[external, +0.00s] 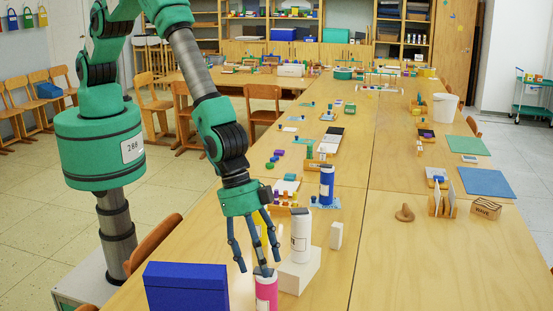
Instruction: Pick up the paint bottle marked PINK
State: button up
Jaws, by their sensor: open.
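A pink bottle (266,288) with a white label and a dark grey cap stands near the front edge of the picture, its bottom cut off by the frame. I cannot read its label. My gripper (260,262) points down with its fingers spread, just above and around the level of the bottle's cap. One finger is left of the cap, one to the right, and one appears in front of or behind it. I cannot tell whether any finger touches. The gripper is open and holds nothing.
A blue box (187,288) stands left of the pink bottle. A white bottle (300,240) stands close by on the right, on or behind a white block (303,275). A blue bottle (326,185) is farther back. The table (400,270) is clear at the front right.

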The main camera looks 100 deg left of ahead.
aim_at(267, 297)
jog(key=shift+x, duration=2.5)
jog(key=shift+f, duration=0.1)
jog(key=shift+c, duration=0.5)
grip_shut()
